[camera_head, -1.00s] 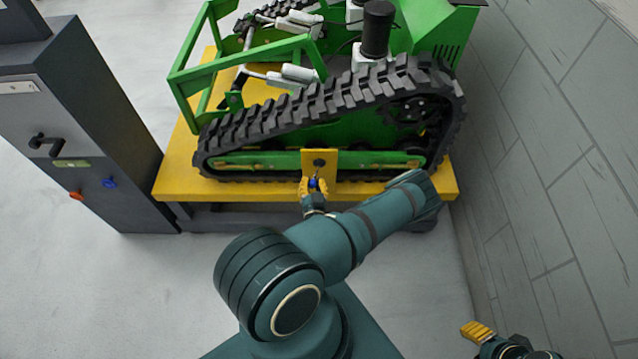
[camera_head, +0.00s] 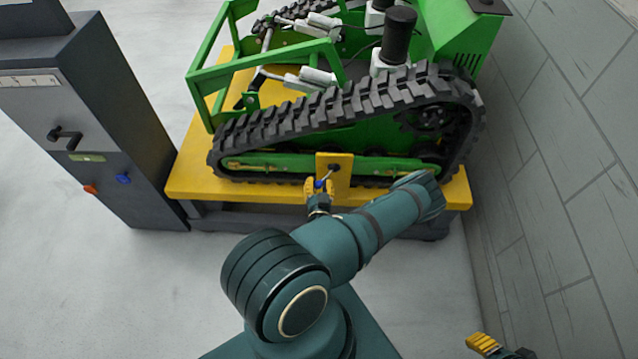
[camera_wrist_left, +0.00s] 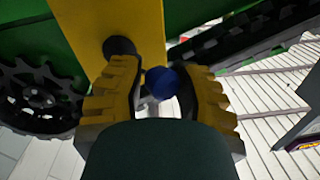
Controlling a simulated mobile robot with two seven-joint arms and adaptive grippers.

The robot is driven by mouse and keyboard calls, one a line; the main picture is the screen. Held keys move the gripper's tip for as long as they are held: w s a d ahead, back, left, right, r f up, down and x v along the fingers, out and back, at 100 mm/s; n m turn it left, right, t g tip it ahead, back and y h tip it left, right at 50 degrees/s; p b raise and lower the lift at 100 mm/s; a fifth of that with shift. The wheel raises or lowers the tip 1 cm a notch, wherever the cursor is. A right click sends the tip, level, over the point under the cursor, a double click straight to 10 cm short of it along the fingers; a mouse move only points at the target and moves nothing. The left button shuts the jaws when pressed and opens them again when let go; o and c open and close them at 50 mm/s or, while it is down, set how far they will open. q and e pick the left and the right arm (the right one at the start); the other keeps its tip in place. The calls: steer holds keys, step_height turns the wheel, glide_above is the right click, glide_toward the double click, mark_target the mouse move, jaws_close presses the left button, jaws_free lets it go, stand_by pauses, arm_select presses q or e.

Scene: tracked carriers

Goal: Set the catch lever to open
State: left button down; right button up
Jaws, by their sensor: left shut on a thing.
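The catch lever (camera_head: 327,178) is a thin metal rod with a blue knob, mounted on a yellow plate (camera_head: 340,166) beside the green machine's track. In the head view the rod slants from its pivot down to the left. My left gripper (camera_head: 320,186) is shut on the blue knob. In the left wrist view the knob (camera_wrist_left: 161,83) sits between the yellow finger pads, with the dark pivot on the plate behind. My right gripper (camera_head: 482,343) shows only in part at the bottom right, and its jaw opening cannot be made out.
The green tracked machine (camera_head: 330,115) stands on a yellow platform (camera_head: 225,190). A grey cabinet (camera_head: 110,130) with a black handle and red and blue knobs stands at the left. A grey wall (camera_head: 560,150) closes the right side. The floor in front is clear.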

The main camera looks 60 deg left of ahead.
arm_select(q)
steer(key=shift+s+a+r, duration=0.1)
steer(key=shift+s+r, duration=0.05)
steer(key=c, duration=0.7)
jaws_free()
steer(key=shift+c, duration=0.2)
steer(key=shift+s+d, duration=0.15)
steer(key=shift+d, duration=0.25)
steer(key=v, duration=1.1)
steer(key=shift+s, duration=0.2)
steer(key=shift+d, duration=0.1)
